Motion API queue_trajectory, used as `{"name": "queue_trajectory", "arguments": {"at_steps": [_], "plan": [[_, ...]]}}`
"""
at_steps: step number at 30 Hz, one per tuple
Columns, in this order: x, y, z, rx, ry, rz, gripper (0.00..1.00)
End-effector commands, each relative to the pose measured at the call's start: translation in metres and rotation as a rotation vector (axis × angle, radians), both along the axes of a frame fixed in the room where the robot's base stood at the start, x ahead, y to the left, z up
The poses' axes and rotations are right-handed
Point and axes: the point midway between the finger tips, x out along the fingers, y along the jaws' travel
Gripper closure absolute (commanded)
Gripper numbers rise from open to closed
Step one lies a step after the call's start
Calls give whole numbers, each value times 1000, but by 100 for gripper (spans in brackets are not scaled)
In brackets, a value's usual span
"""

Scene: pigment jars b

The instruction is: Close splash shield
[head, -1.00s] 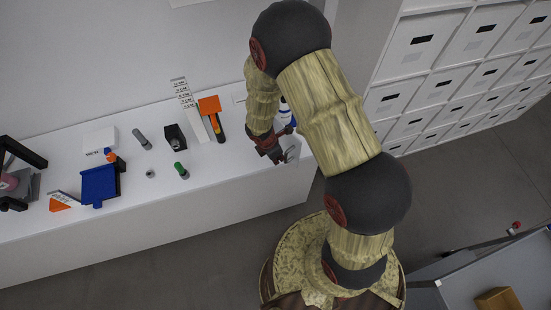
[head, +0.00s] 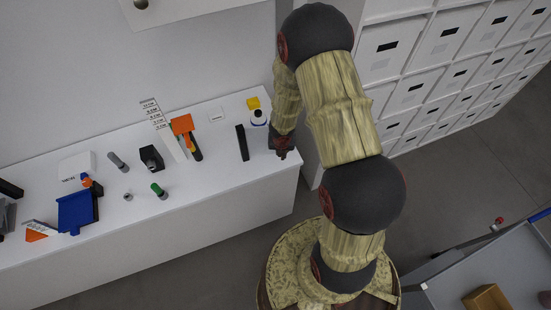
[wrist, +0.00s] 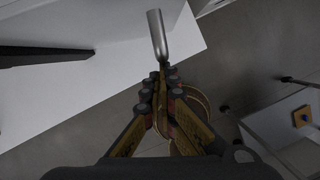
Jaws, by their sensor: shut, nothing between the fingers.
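My gripper (head: 282,155) is shut at the right end of the white bench, and also shows in the wrist view (wrist: 163,70). A silver rod or handle (wrist: 157,32) lies just beyond its fingertips in the wrist view. The rod overlaps the tips, and I cannot tell whether they touch. A black upright bar (head: 242,142) stands on the bench left of my gripper. It also shows at upper left in the wrist view (wrist: 45,56). The bar and rod may belong to the splash shield, but I cannot make out a clear panel.
A drawer cabinet (head: 415,70) stands right of the bench.

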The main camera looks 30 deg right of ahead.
Motion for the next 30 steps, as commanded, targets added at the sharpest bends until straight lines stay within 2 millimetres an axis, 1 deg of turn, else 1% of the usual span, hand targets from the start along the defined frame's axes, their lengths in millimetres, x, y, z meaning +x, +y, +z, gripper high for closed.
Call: {"name": "queue_trajectory", "arguments": {"at_steps": [1,6,12,18,30], "plan": [[3,-6,2,0,1,32,100],[14,-18,2,0,0,138,100],[23,-25,1,0,0,217,100],[27,-28,0,1,-1,253,100],[28,-29,0,1,0,259,100]]}}
